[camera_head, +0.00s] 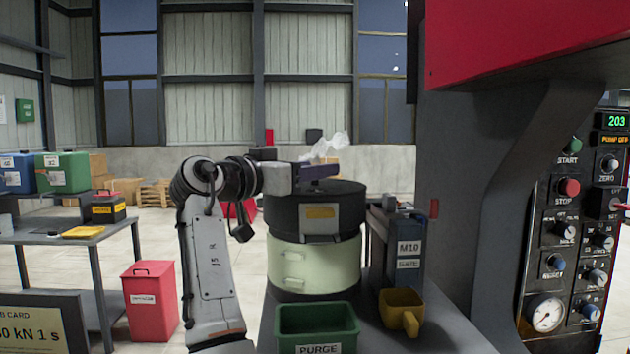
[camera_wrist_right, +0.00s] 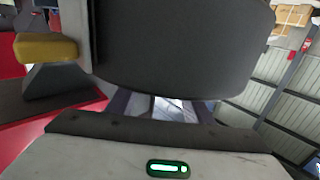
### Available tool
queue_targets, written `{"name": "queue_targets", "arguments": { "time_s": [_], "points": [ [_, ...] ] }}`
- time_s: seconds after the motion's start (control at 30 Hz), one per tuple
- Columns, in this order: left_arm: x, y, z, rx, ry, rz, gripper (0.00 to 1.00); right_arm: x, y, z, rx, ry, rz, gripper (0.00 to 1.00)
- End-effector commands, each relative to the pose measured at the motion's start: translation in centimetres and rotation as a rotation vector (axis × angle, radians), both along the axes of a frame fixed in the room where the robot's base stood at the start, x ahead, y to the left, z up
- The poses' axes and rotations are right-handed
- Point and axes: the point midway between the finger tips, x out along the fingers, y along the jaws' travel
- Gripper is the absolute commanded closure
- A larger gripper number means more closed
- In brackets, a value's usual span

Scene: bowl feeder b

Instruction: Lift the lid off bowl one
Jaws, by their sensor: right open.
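A round black lid (camera_head: 325,207) with a yellow label sits on a pale green bowl (camera_head: 312,262) in the middle of the head view. My right gripper (camera_head: 320,172), with purple fingers, is at the lid's top, seen side-on. In the right wrist view a large dark rounded surface (camera_wrist_right: 180,45), apparently the lid, fills the upper middle. The right gripper (camera_wrist_right: 165,108) shows below it with its fingers spread apart and partly hidden by it. I cannot tell whether the fingers touch the lid. My left gripper is not in view.
A green PURGE bin (camera_head: 318,325) and yellow scoop (camera_head: 402,310) stand in front. A grey M10 container (camera_head: 402,245) stands close right of the bowl. The control panel (camera_head: 575,240) is at far right. A side table (camera_head: 60,238) and red bin (camera_head: 150,300) are left.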

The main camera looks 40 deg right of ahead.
Motion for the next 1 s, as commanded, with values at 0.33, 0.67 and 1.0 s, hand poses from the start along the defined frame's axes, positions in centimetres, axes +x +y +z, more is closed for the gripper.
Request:
{"name": "queue_targets", "arguments": {
  "time_s": [0.33, 0.67, 1.0],
  "points": [
    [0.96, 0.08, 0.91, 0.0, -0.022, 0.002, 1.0, 0.11, -1.06, -0.16, 0.0, 0.0, 0.001, 0.54],
    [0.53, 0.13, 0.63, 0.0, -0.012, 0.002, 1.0, 0.08, -1.02, -0.02, -0.002, -0.001, 0.001, 1.0],
    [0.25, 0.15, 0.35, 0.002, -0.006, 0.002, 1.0, 0.08, -1.02, 0.56, -0.002, -0.002, 0.0, 1.0]
  ]
}}
